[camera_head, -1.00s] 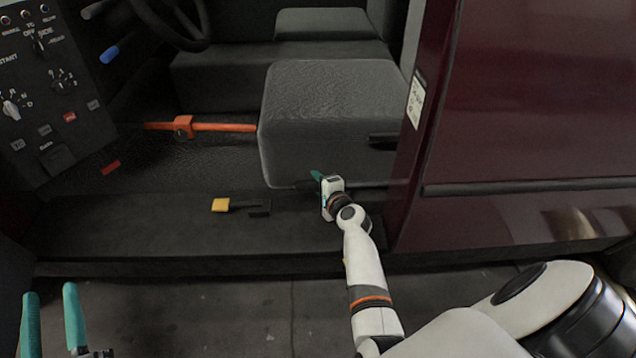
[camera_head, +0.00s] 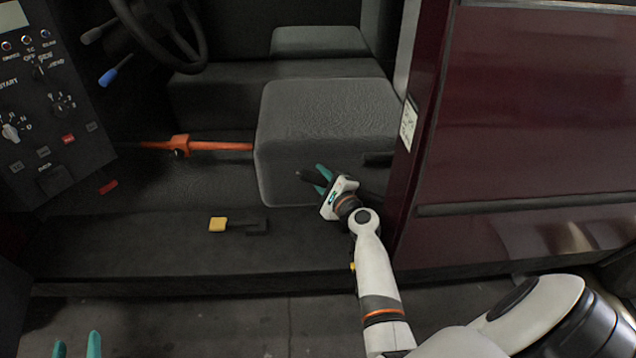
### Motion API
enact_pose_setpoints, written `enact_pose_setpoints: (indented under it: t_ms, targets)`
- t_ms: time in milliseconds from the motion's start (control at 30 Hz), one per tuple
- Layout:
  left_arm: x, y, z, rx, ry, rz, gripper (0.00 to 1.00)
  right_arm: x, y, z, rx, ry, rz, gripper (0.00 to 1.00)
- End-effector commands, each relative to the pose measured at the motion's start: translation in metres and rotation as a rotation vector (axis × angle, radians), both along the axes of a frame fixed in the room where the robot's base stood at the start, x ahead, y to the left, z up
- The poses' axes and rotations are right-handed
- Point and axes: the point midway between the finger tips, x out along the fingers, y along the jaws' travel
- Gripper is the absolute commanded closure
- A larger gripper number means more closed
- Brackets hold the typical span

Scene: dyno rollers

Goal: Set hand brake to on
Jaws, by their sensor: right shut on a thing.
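A black lever (camera_head: 310,178), which looks like the hand brake, sticks out at the lower front of the grey seat (camera_head: 330,120). My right gripper (camera_head: 322,178) is at this lever, with its teal fingers shut on it. The lever is tilted up, its end pointing left; its base is hidden by the gripper and seat. My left gripper (camera_head: 77,346) shows only as two teal fingertips at the bottom left edge, spread apart with nothing between them.
A yellow-handled lever (camera_head: 218,224) lies on the dark floor ledge to the left. An orange bar (camera_head: 215,146) runs left of the seat. A control panel (camera_head: 45,100) and steering wheel (camera_head: 160,35) stand at left. A maroon body panel (camera_head: 530,100) closes off the right side.

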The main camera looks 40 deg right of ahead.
Motion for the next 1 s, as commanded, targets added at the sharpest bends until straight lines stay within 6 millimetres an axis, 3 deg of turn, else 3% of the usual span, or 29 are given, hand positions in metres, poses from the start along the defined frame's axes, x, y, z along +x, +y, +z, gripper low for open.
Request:
enact_pose_setpoints:
  t_ms: [133,167,300,667,1000]
  targets:
    - [0.000,0.000,0.000,0.000,-0.002,0.000,0.64,0.000,-0.001,0.003,0.010,-0.009,-0.002,1.00]
    - [0.000,0.000,0.000,0.000,-0.002,0.000,0.64,0.001,-0.001,0.003,0.010,-0.009,-0.003,0.70]
    - [0.000,0.000,0.001,-0.001,-0.003,0.000,0.64,0.001,-0.001,0.003,0.007,-0.007,-0.003,0.50]
    - [0.000,0.000,0.000,0.002,0.008,0.000,0.64,-0.006,0.000,0.002,0.004,-0.003,-0.002,0.50]
    - [-0.011,0.009,-0.035,0.059,0.235,0.016,0.64,-0.071,0.006,0.002,0.003,0.000,-0.002,0.50]
